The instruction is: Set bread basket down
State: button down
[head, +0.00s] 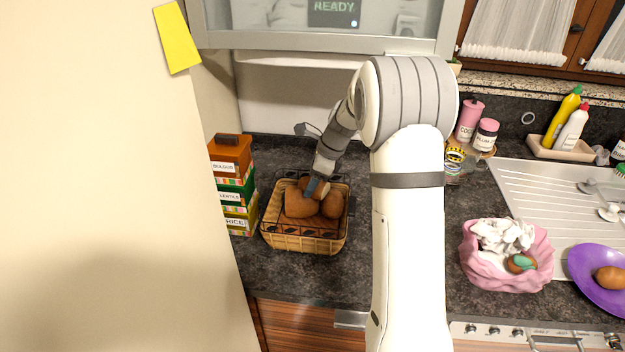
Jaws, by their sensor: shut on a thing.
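The bread basket (306,243) is a tan woven basket with a dark wire rim. It rests on, or is very close to, the dark counter at the left, and I cannot tell whether its base touches. Brown bread rolls (300,207) lie in it. My gripper (314,190) reaches down over the basket from behind and is shut. Its fingertips are at the rolls near the back of the basket. They are small and partly hidden, so whether they grip a roll or the basket is unclear.
Stacked boxes (236,196) stand close left of the basket, beside a large pale panel (110,200). A pink bag (486,279), a purple plate (578,272) and jars (484,136) are to the right. Dark counter (350,270) is bare around the basket's front and right.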

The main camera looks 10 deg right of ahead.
jog(key=shift+f, duration=0.1)
jog(key=c, duration=0.6)
grip_release()
jog(key=v, duration=1.1)
jog(key=s+a+r+n+h, duration=0.1)
jog(key=s+a+r+n, duration=0.1)
jog(key=s+n, duration=0.4)
jog(key=s+a+r+n+h, duration=0.15)
jog(key=s+n, duration=0.25)
jog(key=s, duration=0.4)
jog(key=shift+s+a+f+n+t+h+b, duration=0.15)
jog(key=shift+s+a+f+n+t+h, duration=0.4)
jog(key=shift+s+n, duration=1.95)
jog(key=shift+s+a+f+n+g+y+b, duration=0.1)
jog(key=shift+s+a+f+n, duration=0.2)
jog(key=shift+s+f+n, duration=1.95)
jog(key=shift+s+a+r+n+t+h+b, duration=0.15)
jog(key=shift+s+a+r+n+t+h, duration=0.85)
jog(key=shift+s, duration=2.9)
jog(key=shift+d+f+n+g+y, duration=0.3)
jog(key=shift+d+n+g+y, duration=0.15)
jog(key=shift+d+g+y, duration=0.25)
